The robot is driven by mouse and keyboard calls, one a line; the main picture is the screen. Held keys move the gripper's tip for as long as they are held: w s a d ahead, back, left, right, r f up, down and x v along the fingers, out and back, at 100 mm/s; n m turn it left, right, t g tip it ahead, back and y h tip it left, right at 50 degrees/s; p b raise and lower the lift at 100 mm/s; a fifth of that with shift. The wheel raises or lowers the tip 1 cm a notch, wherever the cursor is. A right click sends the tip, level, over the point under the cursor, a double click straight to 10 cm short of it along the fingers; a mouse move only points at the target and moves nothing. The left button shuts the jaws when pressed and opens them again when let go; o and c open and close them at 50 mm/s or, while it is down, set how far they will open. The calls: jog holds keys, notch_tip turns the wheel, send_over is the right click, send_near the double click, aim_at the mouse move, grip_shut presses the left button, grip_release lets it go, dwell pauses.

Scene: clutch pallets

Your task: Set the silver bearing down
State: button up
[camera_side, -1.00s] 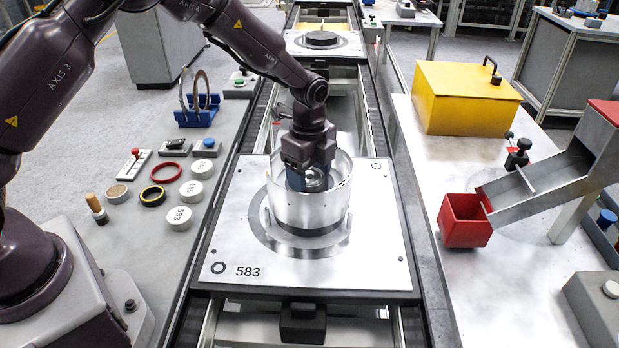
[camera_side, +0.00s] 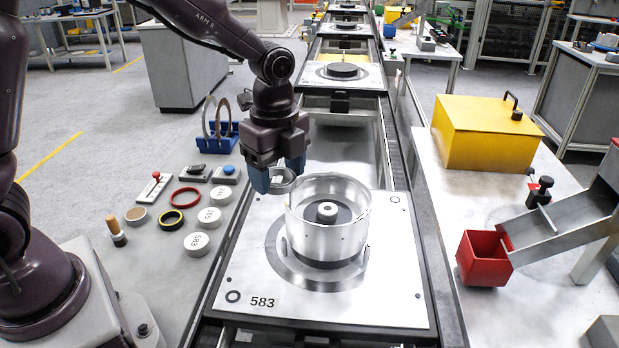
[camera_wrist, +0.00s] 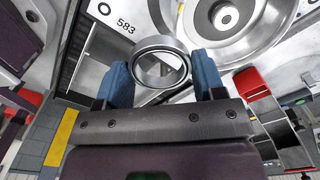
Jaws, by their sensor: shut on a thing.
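My gripper (camera_side: 279,177) is shut on the silver bearing (camera_side: 284,187), a short ring with an open middle. In the wrist view the bearing (camera_wrist: 160,42) sits between the two blue fingers, with my gripper (camera_wrist: 161,66) touching it on both sides. It hangs in the air above the back left of the pallet marked 583 (camera_side: 245,270), outside the drum. The open silver drum (camera_side: 308,228) stands on that pallet, with a dark disc and a small pale hub (camera_side: 327,212) inside. The wrist view shows part of the drum at the upper right.
On the left bench lie white numbered discs (camera_side: 197,244), a red ring (camera_side: 186,197), a black-and-yellow ring (camera_side: 172,220) and a blue rack (camera_side: 222,140) with upright rings. A red bin (camera_side: 483,262) and yellow box (camera_side: 480,135) stand right. The pallet's front left is clear.

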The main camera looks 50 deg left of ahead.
jog(key=n, duration=0.3)
jog(key=s+n, duration=0.1)
jog(key=n, duration=0.2)
jog(key=s+a+n, duration=0.1)
jog(key=n, duration=0.2)
jog(key=shift+r+n, duration=0.4)
jog(key=n, duration=0.1)
jog(key=f+n, duration=0.1)
jog(key=n, duration=0.1)
jog(key=w+a+n, duration=0.1)
jog(key=n, duration=0.1)
jog(key=shift+a+f, duration=0.1)
jog(key=shift+f, duration=0.2)
jog(key=f+n, duration=0.1)
jog(key=n, duration=0.2)
send_over(160, 242)
notch_tip(160, 242, down, 12)
jog(key=shift+f, duration=3.9)
